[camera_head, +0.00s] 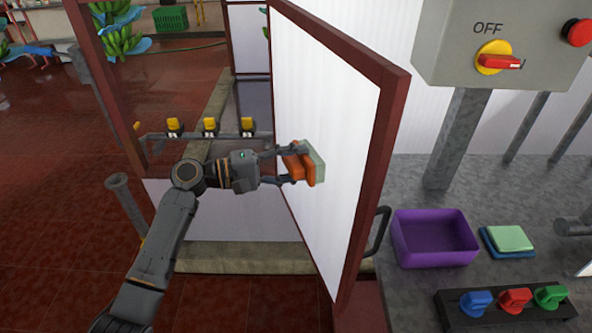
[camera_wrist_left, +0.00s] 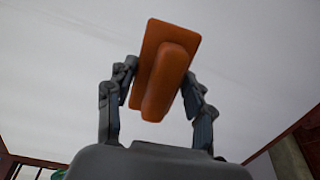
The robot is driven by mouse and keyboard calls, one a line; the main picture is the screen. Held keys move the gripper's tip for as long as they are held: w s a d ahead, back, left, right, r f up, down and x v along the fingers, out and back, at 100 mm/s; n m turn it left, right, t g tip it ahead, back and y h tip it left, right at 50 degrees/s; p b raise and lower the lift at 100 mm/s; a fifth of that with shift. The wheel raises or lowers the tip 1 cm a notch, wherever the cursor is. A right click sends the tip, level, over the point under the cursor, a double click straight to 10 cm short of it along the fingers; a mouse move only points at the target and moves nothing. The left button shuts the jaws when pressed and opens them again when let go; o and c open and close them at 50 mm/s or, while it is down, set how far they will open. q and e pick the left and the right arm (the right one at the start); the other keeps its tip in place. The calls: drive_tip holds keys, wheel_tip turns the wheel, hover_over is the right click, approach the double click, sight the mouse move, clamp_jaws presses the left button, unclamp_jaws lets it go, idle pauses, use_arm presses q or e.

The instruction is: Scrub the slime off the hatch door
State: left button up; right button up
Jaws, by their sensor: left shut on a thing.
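The hatch door (camera_head: 325,100) stands open, a white panel in a dark red frame. My left gripper (camera_head: 290,166) is shut on the orange handle of a scrub pad (camera_head: 316,161). The pad's pale green face is turned to the white panel and is at or very near it; I cannot tell whether it touches. In the left wrist view the orange scrub pad (camera_wrist_left: 163,70) sits between the two fingers, with the plain white panel behind it. No slime shows clearly on the visible panel. My right gripper is not in view.
Right of the door, a counter holds a purple bin (camera_head: 434,240), a green and blue sponge (camera_head: 509,240) and a rack of coloured knobs (camera_head: 514,302). A grey switch box (camera_head: 455,50) marked OFF stands above. A rail with yellow clips (camera_head: 210,128) runs behind my left arm.

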use_arm(q)
drive_tip(key=shift+w+a+b, duration=0.2)
drive_tip(key=shift+w+b, duration=0.25)
drive_tip(key=shift+w, duration=0.1)
drive_tip(key=shift+w+a+b, duration=0.15)
drive_tip(key=shift+w+b, duration=0.25)
drive_tip(key=shift+w, duration=0.1)
drive_tip(key=shift+w+a, duration=0.15)
drive_tip(key=shift+w, duration=0.3)
drive_tip(key=w+b, duration=0.1)
drive_tip(key=w+a+b, duration=0.1)
drive_tip(key=shift+w+b, duration=0.35)
drive_tip(key=shift+b, duration=0.05)
drive_tip(key=p+v, duration=0.1)
drive_tip(key=v, duration=0.5)
drive_tip(key=shift+s, duration=0.2)
